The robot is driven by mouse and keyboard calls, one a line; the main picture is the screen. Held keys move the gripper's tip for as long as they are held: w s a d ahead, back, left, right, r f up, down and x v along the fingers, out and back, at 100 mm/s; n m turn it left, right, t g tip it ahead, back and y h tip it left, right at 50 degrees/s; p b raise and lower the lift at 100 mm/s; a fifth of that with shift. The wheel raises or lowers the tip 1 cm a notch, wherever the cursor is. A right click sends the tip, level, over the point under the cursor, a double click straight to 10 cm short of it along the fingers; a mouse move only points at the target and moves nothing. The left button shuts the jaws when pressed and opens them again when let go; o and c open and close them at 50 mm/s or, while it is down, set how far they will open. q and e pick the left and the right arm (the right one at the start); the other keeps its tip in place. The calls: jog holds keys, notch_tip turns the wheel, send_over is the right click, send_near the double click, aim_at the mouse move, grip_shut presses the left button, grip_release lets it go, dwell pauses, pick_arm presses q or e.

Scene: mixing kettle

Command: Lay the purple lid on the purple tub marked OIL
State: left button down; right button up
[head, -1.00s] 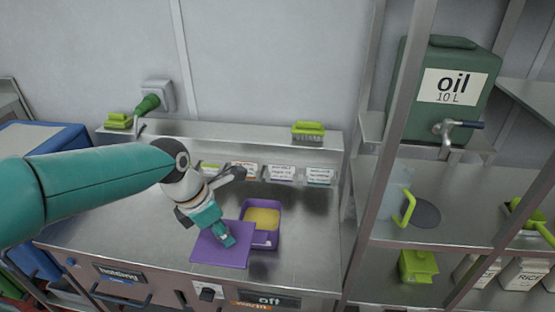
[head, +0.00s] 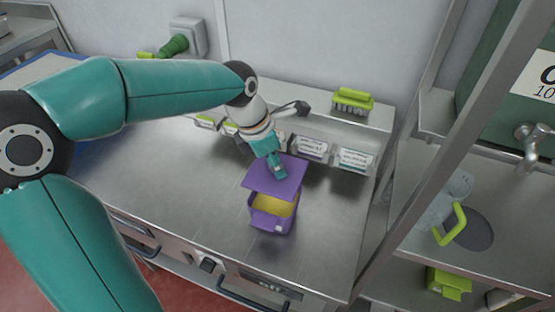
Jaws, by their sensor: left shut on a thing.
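The purple lid (head: 273,179) is a flat square plate held by my left gripper (head: 279,172), which is shut on it from above. The lid is over the far part of the purple tub (head: 262,216), and the tub's near part stays uncovered. Yellow contents (head: 274,203) show in the tub, which stands on the steel counter. I cannot tell whether the lid touches the rim. The OIL mark on the tub is not readable here. My right gripper is not in view.
Labelled bins (head: 312,148) line the counter's back below a ledge with a green brush (head: 353,101). A steel rack at right holds a clear jug with a green handle (head: 452,225) and a green oil container (head: 528,95). The counter (head: 185,180) left of the tub is clear.

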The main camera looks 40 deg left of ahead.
aim_at(272, 173)
pick_arm(q)
notch_tip(272, 173, down, 4)
jog(key=b, duration=0.3)
jog(key=shift+a+f, duration=0.1)
jog(key=shift+f, duration=0.15)
jog(key=shift+r, duration=0.1)
jog(key=shift+s+f+b, duration=0.1)
jog(key=shift+f+b, duration=0.1)
jog(key=shift+b, duration=0.1)
jog(key=shift+f, duration=0.15)
jog(key=shift+f+b, duration=0.95)
jog(key=shift+f, duration=0.15)
jog(key=shift+f, duration=0.2)
dwell(0.3)
jog(key=c, duration=0.7)
grip_release()
